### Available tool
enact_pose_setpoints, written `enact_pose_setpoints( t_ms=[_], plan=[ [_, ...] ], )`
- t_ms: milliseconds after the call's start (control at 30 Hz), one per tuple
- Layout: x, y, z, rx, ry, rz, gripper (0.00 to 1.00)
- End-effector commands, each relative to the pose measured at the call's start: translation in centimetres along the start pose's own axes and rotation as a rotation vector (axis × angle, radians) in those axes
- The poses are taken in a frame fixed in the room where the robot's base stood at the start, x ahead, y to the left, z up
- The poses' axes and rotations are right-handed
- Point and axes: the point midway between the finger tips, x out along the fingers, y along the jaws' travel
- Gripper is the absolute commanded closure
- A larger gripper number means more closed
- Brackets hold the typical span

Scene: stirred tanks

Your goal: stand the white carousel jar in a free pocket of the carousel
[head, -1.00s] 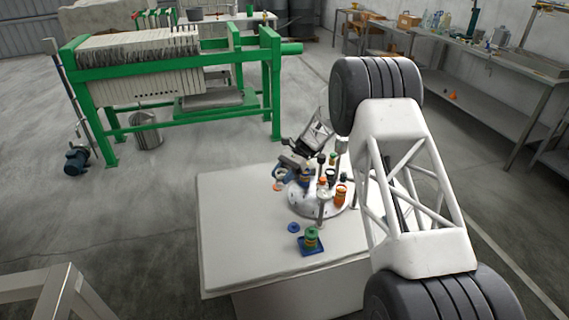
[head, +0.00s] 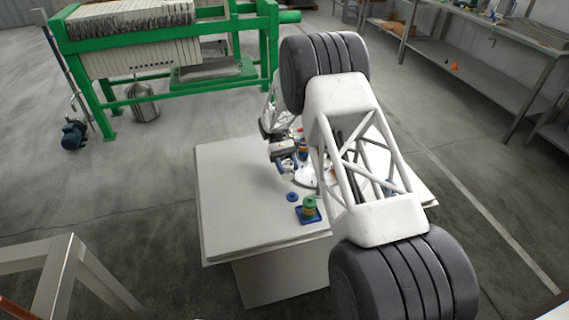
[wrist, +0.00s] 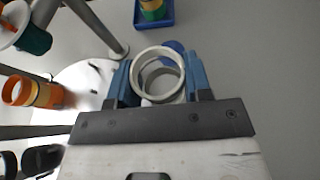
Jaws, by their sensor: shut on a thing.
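My gripper (wrist: 160,76) has blue fingers, shut on the white carousel jar (wrist: 135,72), an open round jar seen from above in the wrist view. In the head view my gripper (head: 284,163) is over the left side of the carousel; the jar is hard to make out there. The carousel (head: 306,179) is a round white plate on the table, mostly hidden behind my arm. In the wrist view its plate (wrist: 82,78) lies below and left of the jar. An orange jar (wrist: 30,92) and a dark green one (wrist: 34,40) show on that side. I cannot tell which pockets are free.
A blue square tray (head: 318,217) with a green and yellow jar (head: 309,204) stands on the table (head: 245,215), in front of the carousel. A blue disc (head: 292,197) lies near it. A metal post (wrist: 100,25) rises by the carousel. The table's left side is clear.

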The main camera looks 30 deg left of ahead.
Motion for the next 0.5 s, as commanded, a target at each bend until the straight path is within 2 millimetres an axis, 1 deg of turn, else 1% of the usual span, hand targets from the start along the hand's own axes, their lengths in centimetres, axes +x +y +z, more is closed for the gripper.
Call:
enact_pose_setpoints(
  t_ms=[267,500],
  plan=[
    [0.3,1.0,0.3,-0.118,0.000,0.286,0.78],
    [-0.1,2.3,0.8,-0.217,-0.001,0.523,0.78]
  ],
)
